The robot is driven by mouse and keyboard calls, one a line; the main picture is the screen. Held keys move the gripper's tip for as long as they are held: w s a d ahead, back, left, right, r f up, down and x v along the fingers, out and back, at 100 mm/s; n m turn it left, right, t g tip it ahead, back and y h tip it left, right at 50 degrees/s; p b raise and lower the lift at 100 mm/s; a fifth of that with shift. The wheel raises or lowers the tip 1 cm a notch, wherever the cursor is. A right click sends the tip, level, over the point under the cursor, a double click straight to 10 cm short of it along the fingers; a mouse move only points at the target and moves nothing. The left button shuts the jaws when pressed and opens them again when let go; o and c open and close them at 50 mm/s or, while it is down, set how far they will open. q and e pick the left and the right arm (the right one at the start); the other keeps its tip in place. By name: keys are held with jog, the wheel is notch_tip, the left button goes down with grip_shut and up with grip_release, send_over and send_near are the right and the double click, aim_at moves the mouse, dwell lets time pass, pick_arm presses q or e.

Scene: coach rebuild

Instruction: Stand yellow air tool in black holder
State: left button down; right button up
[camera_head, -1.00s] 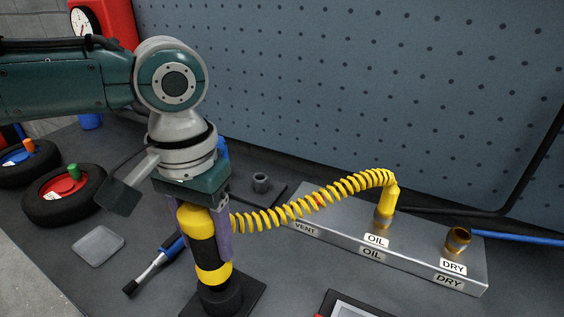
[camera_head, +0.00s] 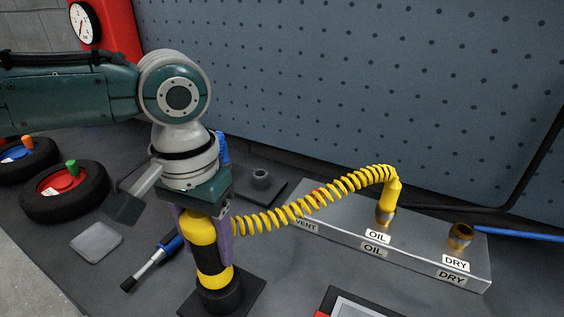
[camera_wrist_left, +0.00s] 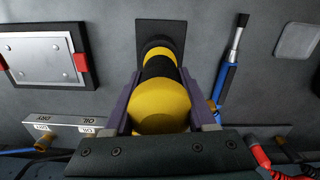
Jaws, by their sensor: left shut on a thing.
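The yellow air tool (camera_head: 203,231) with black bands stands upright in the head view. Its lower end is at the black holder (camera_head: 221,295), a round cup on a dark square base. My left gripper (camera_head: 205,222) is shut on the tool's upper part, with purple fingers on both sides. In the left wrist view the tool (camera_wrist_left: 161,101) lies between the fingers, its far end over the holder's base plate (camera_wrist_left: 161,27). A coiled yellow hose runs from the tool to the OIL port. How deep the tool sits in the cup is hard to tell. My right gripper is not in view.
A grey manifold block (camera_head: 330,232) with OIL and DRY ports stands at the right. A blue-handled tool (camera_head: 153,262) lies left of the holder. A second black holder (camera_head: 261,185) is behind. A red-edged panel lies in front.

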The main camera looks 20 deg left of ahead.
pick_arm(q)
jog(key=shift+c, duration=2.3)
grip_release()
jog(key=o, duration=0.3)
